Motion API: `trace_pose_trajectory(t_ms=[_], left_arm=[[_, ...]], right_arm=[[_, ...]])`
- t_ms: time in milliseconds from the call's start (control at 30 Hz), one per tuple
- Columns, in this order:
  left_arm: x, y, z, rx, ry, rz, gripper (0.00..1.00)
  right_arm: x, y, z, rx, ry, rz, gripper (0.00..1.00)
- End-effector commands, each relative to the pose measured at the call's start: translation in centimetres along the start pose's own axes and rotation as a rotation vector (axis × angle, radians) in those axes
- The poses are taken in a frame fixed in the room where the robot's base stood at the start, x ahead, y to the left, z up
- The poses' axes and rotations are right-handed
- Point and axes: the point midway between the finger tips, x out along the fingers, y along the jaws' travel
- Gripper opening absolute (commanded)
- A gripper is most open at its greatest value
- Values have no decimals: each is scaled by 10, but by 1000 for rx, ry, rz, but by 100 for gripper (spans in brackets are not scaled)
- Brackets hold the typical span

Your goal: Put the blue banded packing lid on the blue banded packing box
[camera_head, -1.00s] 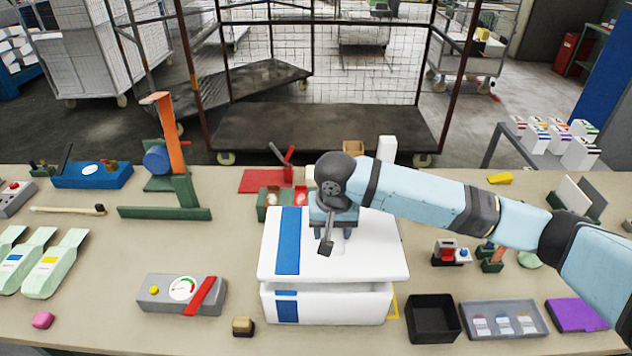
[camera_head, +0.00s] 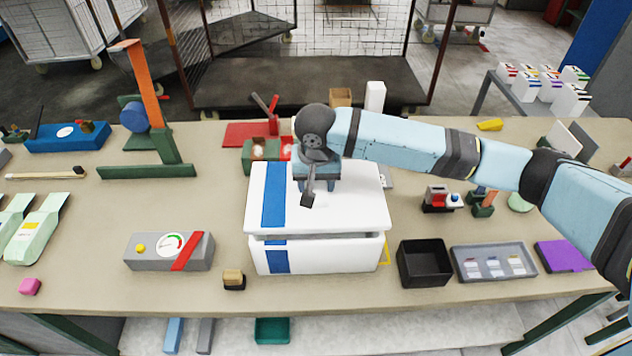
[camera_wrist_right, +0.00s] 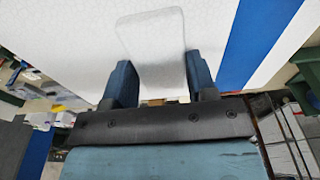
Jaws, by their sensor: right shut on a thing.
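The blue banded packing lid (camera_head: 345,205) is white with a blue stripe near its left side. My right gripper (camera_head: 317,178) is shut on the lid's raised white grip, which also shows between the two fingers in the right wrist view (camera_wrist_right: 155,45). The lid lies over the blue banded packing box (camera_head: 325,258), with the two blue stripes roughly in line. A thin dark gap shows between the lid's front edge and the box. I cannot tell whether they touch further back. The box's inside is hidden. My left gripper is not in view.
A grey gauge unit (camera_head: 143,256) and a small tan-and-black block (camera_head: 233,279) stand left of the box. A black open tray (camera_head: 424,264) and a grey tray (camera_head: 494,273) stand right. A green holder (camera_head: 262,149) is close behind. Bare table lies in front.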

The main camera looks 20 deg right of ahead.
Motion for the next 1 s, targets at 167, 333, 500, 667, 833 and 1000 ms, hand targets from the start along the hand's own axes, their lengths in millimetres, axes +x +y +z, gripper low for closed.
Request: trace_pose_trajectory(t_ms=[167,333,500,667,833,1000], left_arm=[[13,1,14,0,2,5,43],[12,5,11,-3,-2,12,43],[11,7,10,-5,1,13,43],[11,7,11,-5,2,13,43],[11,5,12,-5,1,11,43],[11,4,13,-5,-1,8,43]], right_arm=[[15,0,2,1,1,0,29],[24,0,3,1,-2,1,29],[34,0,4,1,-1,0,29],[38,0,4,1,0,0,29],[38,0,4,1,0,0,29],[38,0,4,1,0,0,80]])
